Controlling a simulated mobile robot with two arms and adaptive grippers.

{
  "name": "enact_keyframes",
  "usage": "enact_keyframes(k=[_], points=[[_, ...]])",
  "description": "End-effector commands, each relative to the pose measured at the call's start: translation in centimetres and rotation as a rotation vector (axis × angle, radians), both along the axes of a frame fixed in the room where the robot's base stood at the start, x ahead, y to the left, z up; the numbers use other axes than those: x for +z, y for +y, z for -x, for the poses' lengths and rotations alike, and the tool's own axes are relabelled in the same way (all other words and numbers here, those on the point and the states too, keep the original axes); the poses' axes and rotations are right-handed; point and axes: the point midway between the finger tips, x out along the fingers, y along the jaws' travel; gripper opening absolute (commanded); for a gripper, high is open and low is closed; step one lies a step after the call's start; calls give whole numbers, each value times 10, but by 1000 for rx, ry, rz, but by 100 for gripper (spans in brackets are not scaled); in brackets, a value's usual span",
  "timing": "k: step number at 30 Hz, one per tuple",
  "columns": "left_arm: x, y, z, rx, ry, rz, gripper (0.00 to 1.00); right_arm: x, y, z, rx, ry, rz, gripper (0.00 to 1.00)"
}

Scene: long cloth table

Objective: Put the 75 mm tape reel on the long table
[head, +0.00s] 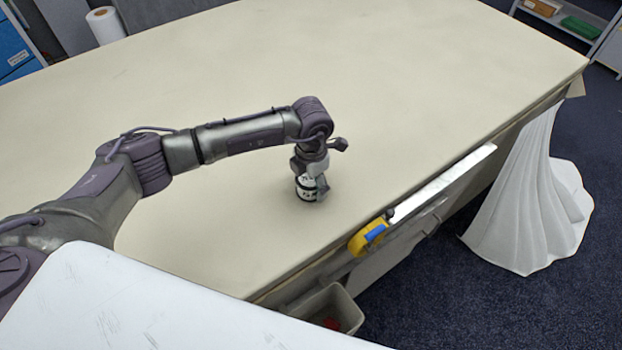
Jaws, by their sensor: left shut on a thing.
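The long table (420,90) has a plain beige top that fills most of the head view. My left gripper (309,180) points down near the table's front edge. It is shut on a small white and black reel (306,190), which I take to be the tape reel. The gripper's fingers hide part of the reel. The reel is at or very close to the tabletop; I cannot tell for sure whether it touches. My right gripper is not in view.
A yellow and blue tape measure (368,236) and a pale metal strip (442,184) are at the table's front edge. A grey bin (336,300) with red contents stands below. White cloth (530,200) hangs to the floor at the right. A white roll (105,26) stands beyond the far-left edge. The tabletop is otherwise clear.

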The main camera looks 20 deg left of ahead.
Motion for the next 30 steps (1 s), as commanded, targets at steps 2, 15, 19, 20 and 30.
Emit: enact_keyframes(k=[2, 15, 19, 20, 30], points=[[0, 0, 0, 0, -1, 1, 25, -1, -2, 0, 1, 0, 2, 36], [-2, 0, 0, 0, 0, 0, 96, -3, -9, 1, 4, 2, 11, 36], [-2, 0, 0, 0, 0, 0, 96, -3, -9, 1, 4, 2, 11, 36], [-2, 0, 0, 0, 0, 0, 96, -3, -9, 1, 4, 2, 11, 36], [24, 0, -1, -1, -5, 1, 96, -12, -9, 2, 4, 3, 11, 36]])
